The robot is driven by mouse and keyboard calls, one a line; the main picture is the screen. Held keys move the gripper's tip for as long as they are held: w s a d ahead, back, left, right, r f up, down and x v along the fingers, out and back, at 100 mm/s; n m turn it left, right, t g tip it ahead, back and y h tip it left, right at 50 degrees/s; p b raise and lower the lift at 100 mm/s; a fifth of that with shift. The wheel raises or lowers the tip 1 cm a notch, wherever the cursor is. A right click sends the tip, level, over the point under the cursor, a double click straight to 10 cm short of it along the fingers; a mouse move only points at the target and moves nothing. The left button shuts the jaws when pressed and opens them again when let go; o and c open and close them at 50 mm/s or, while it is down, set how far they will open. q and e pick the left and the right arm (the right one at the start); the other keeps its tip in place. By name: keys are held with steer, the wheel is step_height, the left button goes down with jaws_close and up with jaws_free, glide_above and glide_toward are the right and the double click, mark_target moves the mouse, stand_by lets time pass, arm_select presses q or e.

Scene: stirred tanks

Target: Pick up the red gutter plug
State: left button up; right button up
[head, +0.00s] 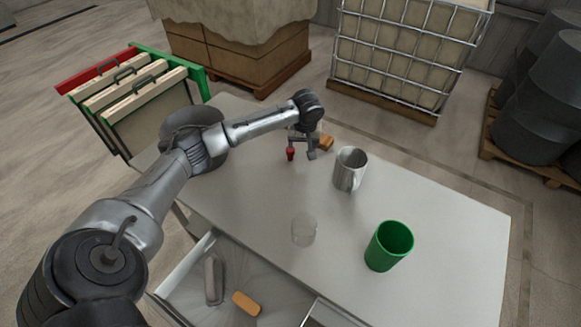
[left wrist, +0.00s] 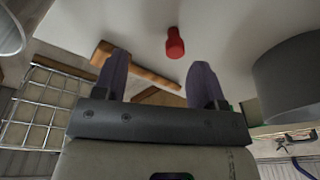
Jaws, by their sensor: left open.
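The red gutter plug (head: 290,155) is a small red piece on the grey-white table, near its far edge. It also shows in the left wrist view (left wrist: 174,43), where it lies beyond my fingertips and between their lines, closer to the right finger. My left gripper (head: 301,152) points down over the far part of the table, right by the plug in the head view. Its two dark fingers (left wrist: 159,70) are apart with nothing held between them. Whether a finger touches the plug cannot be told. My right gripper is not in view.
A brown wooden piece (head: 327,143) and a metal mug (head: 350,169) are close to the gripper. A clear glass (head: 304,230) and green cup (head: 389,246) stand nearer. A dark round pot (head: 190,126) is at left. An open drawer (head: 270,284) sits in front.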

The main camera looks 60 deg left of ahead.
mark_target(290, 153)
arm_select(q)
steer(key=a+r+n+b, duration=0.1)
steer(key=a+n+b, duration=0.1)
steer(key=a, duration=0.3)
steer(key=shift+n, duration=0.4)
steer(key=f, duration=0.2)
steer(key=a+f+b, duration=0.1)
steer(key=f, duration=0.2)
steer(key=a+f, duration=0.1)
steer(key=f, duration=0.1)
steer(key=shift+w+f+b, duration=0.2)
steer(key=shift+f+b, duration=0.1)
steer(key=shift+b, duration=0.05)
steer(key=f, duration=0.2)
steer(key=f+b, duration=0.1)
steer(key=f, duration=0.1)
steer(key=shift+s+a+f, duration=0.1)
steer(key=shift+s+a, duration=0.1)
steer(key=shift+f+b, duration=0.3)
steer(key=shift+f, duration=0.3)
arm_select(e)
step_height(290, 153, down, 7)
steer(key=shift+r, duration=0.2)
arm_select(q)
steer(key=shift+a, duration=0.1)
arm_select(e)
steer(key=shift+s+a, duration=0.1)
